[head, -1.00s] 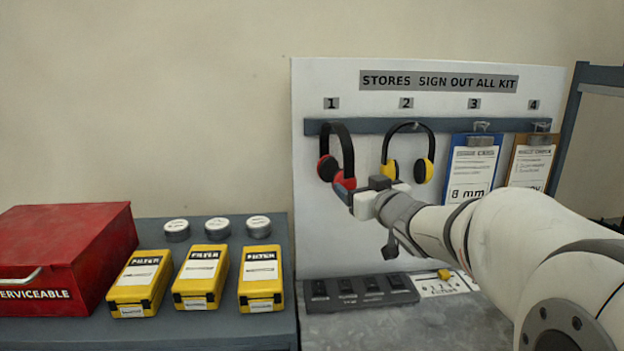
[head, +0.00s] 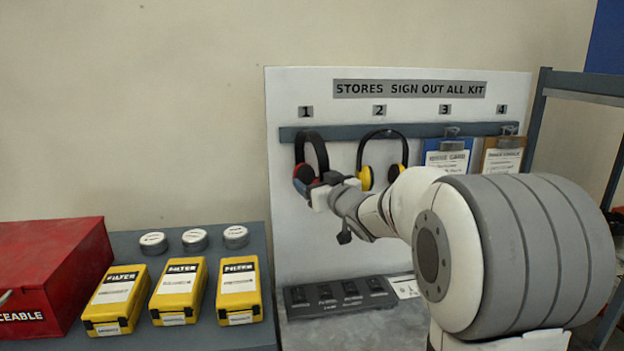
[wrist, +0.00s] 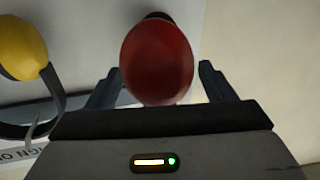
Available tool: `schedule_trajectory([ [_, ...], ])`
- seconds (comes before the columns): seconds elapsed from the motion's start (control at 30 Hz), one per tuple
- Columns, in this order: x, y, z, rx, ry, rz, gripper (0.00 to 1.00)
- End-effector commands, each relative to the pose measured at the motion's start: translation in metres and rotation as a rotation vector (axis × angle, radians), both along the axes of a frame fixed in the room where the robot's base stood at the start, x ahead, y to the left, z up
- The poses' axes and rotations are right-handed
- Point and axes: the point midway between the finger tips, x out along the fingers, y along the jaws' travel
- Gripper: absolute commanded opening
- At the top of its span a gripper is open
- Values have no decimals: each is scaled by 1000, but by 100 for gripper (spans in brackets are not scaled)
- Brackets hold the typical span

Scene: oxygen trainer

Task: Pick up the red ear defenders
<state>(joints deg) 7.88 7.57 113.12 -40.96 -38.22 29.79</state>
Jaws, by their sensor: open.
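The red ear defenders (head: 303,172), with a black headband, hang under number 1 on the board's dark rail. In the wrist view a red ear cup (wrist: 158,62) fills the middle, with a finger on either side of it. My gripper (head: 318,186) is at the cups in the head view and partly hides them. It is open in the wrist view (wrist: 158,84), with gaps between the fingers and the cup. I cannot tell how deep the cup sits between the fingers.
Yellow ear defenders (head: 382,165) hang close on the right under number 2; a yellow cup (wrist: 22,50) shows in the wrist view. Clipboards (head: 447,160) hang under 3 and 4. Yellow filter boxes (head: 180,290), tins (head: 194,239) and a red case (head: 60,265) stand at the left.

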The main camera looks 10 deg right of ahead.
Motion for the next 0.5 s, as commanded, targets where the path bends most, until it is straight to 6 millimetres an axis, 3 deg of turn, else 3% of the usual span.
schedule_trajectory([
  [0.13, 0, 0, 0, 0, 0, -1, 75],
  [0.5, 0, -1, 0, 0, 1, -1, 44],
])
